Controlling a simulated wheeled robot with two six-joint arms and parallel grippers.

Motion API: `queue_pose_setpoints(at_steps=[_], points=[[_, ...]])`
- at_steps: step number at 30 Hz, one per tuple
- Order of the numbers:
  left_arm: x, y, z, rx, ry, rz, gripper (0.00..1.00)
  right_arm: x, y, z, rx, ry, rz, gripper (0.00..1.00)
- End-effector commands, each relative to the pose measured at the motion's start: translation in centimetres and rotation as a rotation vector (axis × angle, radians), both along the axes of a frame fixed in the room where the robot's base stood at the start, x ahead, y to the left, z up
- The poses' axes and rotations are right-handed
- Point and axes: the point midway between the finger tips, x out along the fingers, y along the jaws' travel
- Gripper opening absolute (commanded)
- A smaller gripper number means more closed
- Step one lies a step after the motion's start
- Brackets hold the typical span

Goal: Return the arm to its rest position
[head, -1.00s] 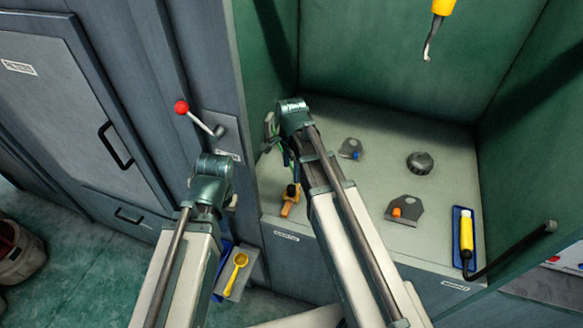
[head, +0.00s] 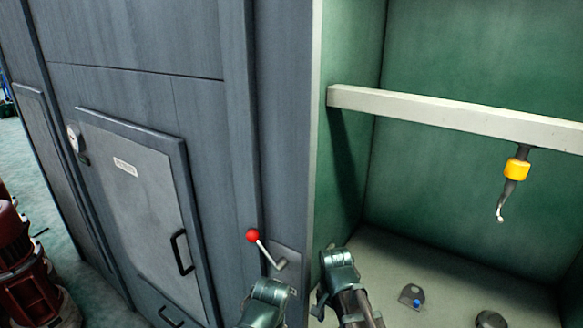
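My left arm's wrist (head: 266,302) shows at the bottom edge of the head view, just below a red-knobbed lever. Its fingers are hidden, so I cannot tell whether that gripper is open or shut. My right arm's wrist (head: 341,268) is just to the right, at the front left of the green bay. A small part of my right gripper (head: 321,298) shows left of that wrist. Its fingertips are too small and covered to read. The rest of both arms is mostly out of the picture.
The red-knobbed lever (head: 266,250) is on the grey cabinet. A pale beam (head: 440,115) crosses the bay, with a yellow-collared hook (head: 515,180) hanging from it. A grey plate (head: 411,297) and a dark round part (head: 490,319) lie on the bay floor. A red machine (head: 25,270) stands at left.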

Motion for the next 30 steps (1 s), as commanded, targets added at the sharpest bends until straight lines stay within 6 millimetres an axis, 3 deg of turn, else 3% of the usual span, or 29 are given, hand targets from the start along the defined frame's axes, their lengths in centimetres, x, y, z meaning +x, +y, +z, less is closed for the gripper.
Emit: queue_pose_setpoints(at_steps=[1, 6, 13, 18, 30], points=[[0.0, 0.0, -0.4, 0.0, 0.0, 0.0, 0.0, -1.7, 1.0, -0.4, -0.006, 0.008, 0.129, 0.75], [0.0, 0.0, -1.0, 0.0, 0.0, 0.0, 0.0, -5.2, 3.3, -1.0, -0.025, 0.039, 0.549, 0.75], [0.0, 0.0, -1.5, 0.0, 0.0, 0.001, 0.0, -8.5, 5.1, -1.4, -0.039, 0.075, 0.954, 0.75], [0.0, 0.0, -1.6, 0.0, 0.0, 0.001, 0.0, -9.2, 5.5, -1.5, -0.042, 0.086, 1.062, 0.75], [0.0, 0.0, -1.5, 0.0, 0.0, 0.001, 0.0, -9.2, 5.5, -1.4, -0.042, 0.086, 1.068, 0.75]])
